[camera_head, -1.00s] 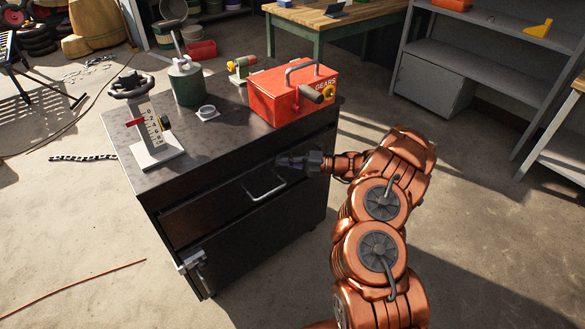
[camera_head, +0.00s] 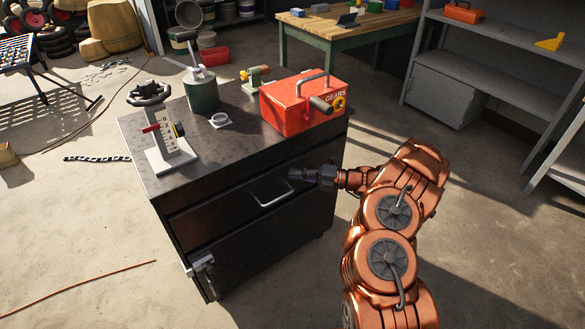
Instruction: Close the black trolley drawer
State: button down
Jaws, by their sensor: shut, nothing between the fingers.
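The black trolley (camera_head: 143,148) stands left of centre. Its drawer (camera_head: 215,216) is in the upper front and has a silver bar handle (camera_head: 272,199). The drawer front sits at or close to the trolley face; I cannot tell whether a small gap is left. My gripper (camera_head: 292,174) is shut and empty, with its fingers pointing left. It is in front of the drawer's upper right part, just right of the handle's right end. I cannot tell whether it touches the drawer front.
A latch (camera_head: 203,268) sits at the lower left front. Floor in front is clear. A workbench (camera_head: 340,24) and shelves (camera_head: 480,55) stand behind.

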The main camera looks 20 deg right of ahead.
jog(key=v, duration=1.1)
jog(key=shift+s+a+b, duration=0.2)
jog(key=shift+s+b, duration=0.05)
jog(key=shift+b, duration=0.05)
jog(key=s+a+r+n+g, duration=0.4)
jog(key=a+r+n+g, duration=0.3)
jog(key=a+r+n, duration=0.55)
jog(key=s+a+r+n+g+h, duration=0.4)
jog(key=s+a+r+n+g, duration=0.1)
jog(key=s+a+n, duration=0.6)
jog(key=s+n+h, duration=0.6)
jog(key=s+n, duration=0.2)
jog(key=s, duration=0.7)
jog(key=s+d+f+n+t+h, duration=0.1)
jog(key=s+d+n+h, duration=0.5)
jog(key=s+d+n, duration=0.4)
notch_tip(320, 180, up, 14)
jog(key=t+p, duration=0.1)
jog(key=p, duration=1.2)
jog(key=shift+s+a, duration=0.15)
jog(key=shift+s, duration=0.15)
